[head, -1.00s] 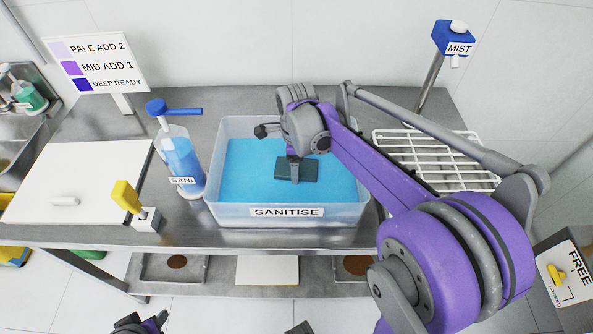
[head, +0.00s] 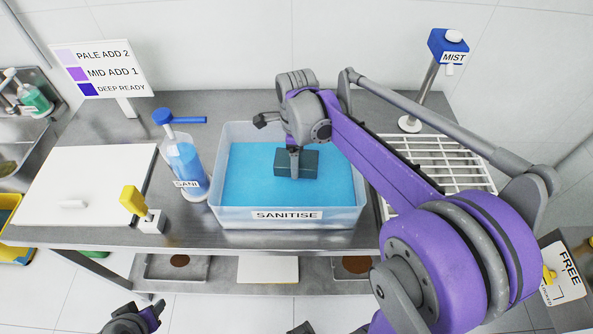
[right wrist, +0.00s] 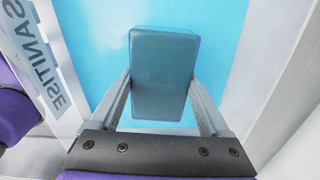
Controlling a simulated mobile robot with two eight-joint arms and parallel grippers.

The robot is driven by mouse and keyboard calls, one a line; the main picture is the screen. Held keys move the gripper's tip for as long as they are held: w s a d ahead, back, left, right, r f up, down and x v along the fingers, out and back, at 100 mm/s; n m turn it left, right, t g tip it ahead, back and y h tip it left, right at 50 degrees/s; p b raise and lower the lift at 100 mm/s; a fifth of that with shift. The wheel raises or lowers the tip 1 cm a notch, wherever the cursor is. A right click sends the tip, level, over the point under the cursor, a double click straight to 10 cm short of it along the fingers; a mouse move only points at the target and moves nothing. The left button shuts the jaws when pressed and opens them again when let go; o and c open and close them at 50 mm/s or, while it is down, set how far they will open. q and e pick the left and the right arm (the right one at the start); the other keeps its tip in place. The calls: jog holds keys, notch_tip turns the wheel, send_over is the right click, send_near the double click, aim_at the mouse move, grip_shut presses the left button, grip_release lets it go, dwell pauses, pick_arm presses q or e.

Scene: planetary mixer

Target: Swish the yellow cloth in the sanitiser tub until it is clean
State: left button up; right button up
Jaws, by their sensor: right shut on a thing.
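The sanitiser tub (head: 232,214), a clear-walled tub labelled SANITISE with bright blue liquid, stands on the steel bench. My right gripper (head: 294,170) reaches down into it and is shut on a dark teal, block-shaped thing (head: 310,163). In the right wrist view this thing (right wrist: 164,80) sits between the two fingers, over or in the blue liquid; how deep I cannot tell. It looks teal, not yellow, and no yellow cloth shows elsewhere. Part of my left arm's end (head: 132,320) shows at the bottom edge; its fingers are not clear.
A SANI pump bottle (head: 185,168) stands left of the tub, with a yellow-handled item in a white holder (head: 150,224) and a white board (head: 80,185) further left. A wire rack (head: 440,155) and MIST post (head: 430,90) are right. A colour chart sign (head: 100,70) stands behind.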

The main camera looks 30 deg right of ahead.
pick_arm(q)
jog(key=shift+w+r+p, duration=0.35)
jog(key=shift+r, duration=0.4)
pick_arm(e)
jog(key=shift+r, duration=1)
jog(key=shift+r, duration=0.45)
jog(key=shift+r+p, duration=1.8)
jog(key=shift+r, duration=1.55)
pick_arm(q)
jog(key=shift+t, duration=0.4)
jog(key=w+r, duration=0.2)
jog(key=r, duration=0.3)
jog(key=shift+w+r, duration=0.15)
jog(key=shift+w, duration=0.25)
pick_arm(e)
jog(key=shift+w, duration=0.1)
jog(key=shift+f, duration=0.1)
pick_arm(q)
jog(key=shift+s, duration=0.15)
pick_arm(e)
jog(key=shift+s, duration=0.2)
jog(key=shift+w, duration=0.1)
